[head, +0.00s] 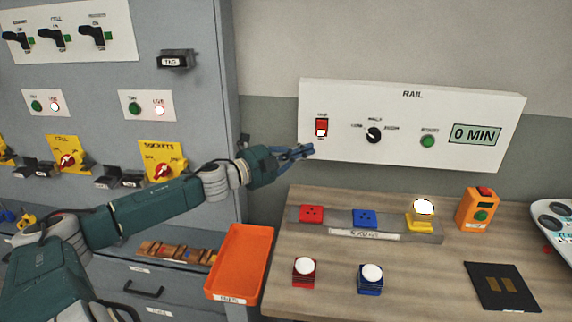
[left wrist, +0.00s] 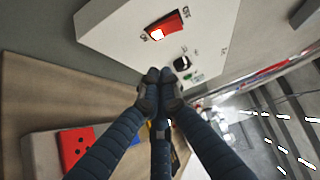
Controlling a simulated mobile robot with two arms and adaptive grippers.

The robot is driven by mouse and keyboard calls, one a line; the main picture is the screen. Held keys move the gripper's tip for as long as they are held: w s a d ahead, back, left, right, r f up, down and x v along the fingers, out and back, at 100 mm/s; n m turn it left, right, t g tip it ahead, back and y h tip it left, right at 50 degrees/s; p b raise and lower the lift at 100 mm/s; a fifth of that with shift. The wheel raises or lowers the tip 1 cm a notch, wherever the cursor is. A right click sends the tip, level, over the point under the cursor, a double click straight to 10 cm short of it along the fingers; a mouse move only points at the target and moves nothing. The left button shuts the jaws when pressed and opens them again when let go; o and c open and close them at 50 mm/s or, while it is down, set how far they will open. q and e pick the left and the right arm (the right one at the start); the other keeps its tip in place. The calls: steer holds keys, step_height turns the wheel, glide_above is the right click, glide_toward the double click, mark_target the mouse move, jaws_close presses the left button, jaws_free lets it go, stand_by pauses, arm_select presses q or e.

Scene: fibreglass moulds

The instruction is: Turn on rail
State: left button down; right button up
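The white RAIL panel (head: 400,104) is on the wall at the right in the head view. Its red rocker switch (head: 321,126) is at the left end, with a bright white lower part. A black knob (head: 373,134), a green button (head: 428,141) and a display (head: 475,134) reading 0 MIN are to its right. My left gripper (head: 304,151) is just below and left of the switch, apart from it. In the left wrist view its fingertips (left wrist: 160,78) are together and empty, below the red switch (left wrist: 166,25) and left of the knob (left wrist: 181,63). My right gripper is out of view.
Below is a wooden bench (head: 325,274) with red, blue and yellow sockets on a grey strip (head: 292,221). An orange tray (head: 240,258) is at its left, an orange button box (head: 478,208) at its right. A grey cabinet (head: 195,90) stands at the left.

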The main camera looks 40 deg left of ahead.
arm_select(q)
steer(key=v, duration=0.6)
steer(key=shift+s+d+f, duration=0.15)
steer(key=shift+s+f, duration=0.05)
steer(key=shift+s, duration=0.15)
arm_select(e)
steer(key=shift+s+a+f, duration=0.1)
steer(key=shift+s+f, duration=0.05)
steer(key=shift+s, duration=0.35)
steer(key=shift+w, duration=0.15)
